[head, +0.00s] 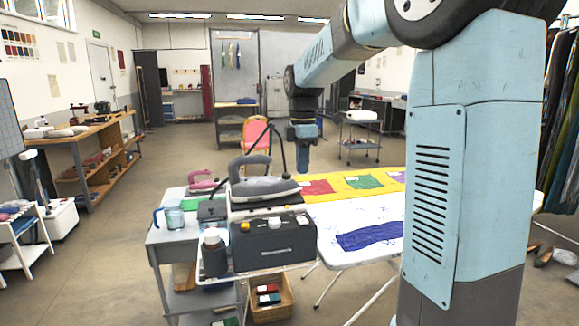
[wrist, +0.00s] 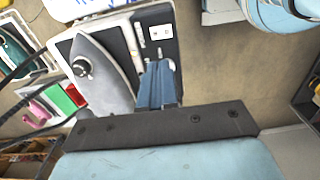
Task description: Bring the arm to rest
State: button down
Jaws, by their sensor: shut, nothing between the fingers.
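My arm rises from the right of the head view and bends down over the ironing area. My gripper (head: 305,166) hangs pointing down, beyond the steam iron and above the ironing board's far-left end. In the wrist view my gripper (wrist: 157,66) shows its blue fingers closed together, with nothing between them. It seems apart from the things below it.
A grey steam iron (head: 262,186) stands on its dark base unit (head: 272,241) on a trolley. The white ironing board (head: 330,215) carries coloured cloth pieces. A wooden shelf bench (head: 83,140) is at left; floor between is clear.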

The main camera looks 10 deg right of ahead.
jog(key=s+d+f+m+t, duration=0.1)
jog(key=s+m+t, duration=0.4)
jog(key=s+m, duration=1.3)
jog(key=shift+s+d+f+t, duration=0.15)
jog(key=shift+s+f+t, duration=0.2)
jog(key=shift+s, duration=4.3)
